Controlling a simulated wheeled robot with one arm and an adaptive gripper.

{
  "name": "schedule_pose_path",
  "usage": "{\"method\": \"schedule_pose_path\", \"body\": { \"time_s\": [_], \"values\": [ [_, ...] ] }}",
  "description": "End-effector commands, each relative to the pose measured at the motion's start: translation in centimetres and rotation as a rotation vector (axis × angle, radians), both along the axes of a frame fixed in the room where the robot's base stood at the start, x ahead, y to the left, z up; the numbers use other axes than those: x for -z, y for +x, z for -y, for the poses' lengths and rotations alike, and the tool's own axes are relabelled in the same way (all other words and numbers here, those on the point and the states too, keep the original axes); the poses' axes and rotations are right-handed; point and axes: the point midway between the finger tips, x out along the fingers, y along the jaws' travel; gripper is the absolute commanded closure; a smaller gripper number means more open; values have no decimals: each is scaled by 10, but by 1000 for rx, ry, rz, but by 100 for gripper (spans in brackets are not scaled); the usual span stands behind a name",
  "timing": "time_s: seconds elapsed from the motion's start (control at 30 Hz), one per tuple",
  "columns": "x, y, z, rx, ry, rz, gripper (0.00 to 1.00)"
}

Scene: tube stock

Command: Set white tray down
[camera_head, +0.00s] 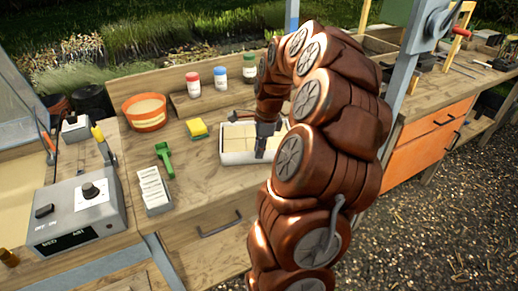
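A white tray (238,158) with a tan inside sits on the wooden bench, near its front right part. My gripper (262,150) is at the tray, over its middle to right part, pointing down. My arm comes from the right and hides the tray's right end. The fingertips are small and dark, so I cannot tell whether they are open, shut, or holding the tray's wall. The tray looks level; I cannot tell whether its underside touches the bench.
A green scoop (164,158), a white slotted block (153,190) and a yellow sponge (197,129) lie left of the tray. An orange bowl (146,118) stands behind them. Bottles with red (193,84), blue (220,78) and green (249,68) caps stand at the back. A grey device (78,212) is at left.

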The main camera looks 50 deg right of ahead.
Motion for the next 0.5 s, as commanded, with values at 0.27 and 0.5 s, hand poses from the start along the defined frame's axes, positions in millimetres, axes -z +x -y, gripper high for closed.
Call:
{"method": "schedule_pose_path", "body": {
  "time_s": [0.27, 0.5],
  "values": [
    [0, 0, 0, 0, 1, -1, 69],
    [-8, 0, 1, 1, -2, 1, 69]
  ]
}}
